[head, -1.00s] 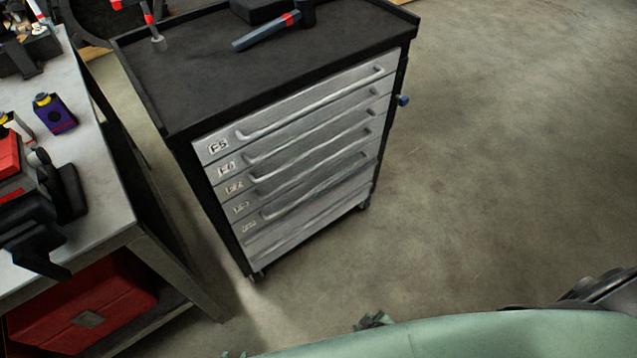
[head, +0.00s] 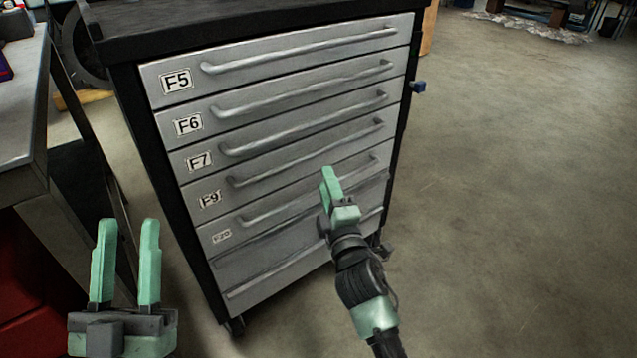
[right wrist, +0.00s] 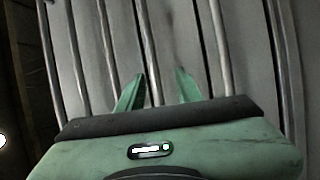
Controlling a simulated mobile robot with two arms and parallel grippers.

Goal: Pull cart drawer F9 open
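Drawer F9 (head: 212,200) is the fourth from the top in the cart's grey front, with its label at the left. It looks shut, flush with the others. Its bar handle (head: 270,170) runs across the front. My right gripper (head: 328,172) is in front of the drawers, its tip just below the F9 handle in the picture. In the right wrist view its fingers (right wrist: 160,78) are apart, with one handle bar (right wrist: 147,60) showing between them; I cannot tell whether they reach around it. My left gripper (head: 128,222) is open and empty at the lower left, away from the cart.
Drawers F5 (head: 235,78), F6 (head: 240,112) and F7 (head: 250,150) are above, and further drawers below. A workbench (head: 22,110) stands left of the cart, with a red box (head: 25,285) below. The floor (head: 510,200) to the right is clear.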

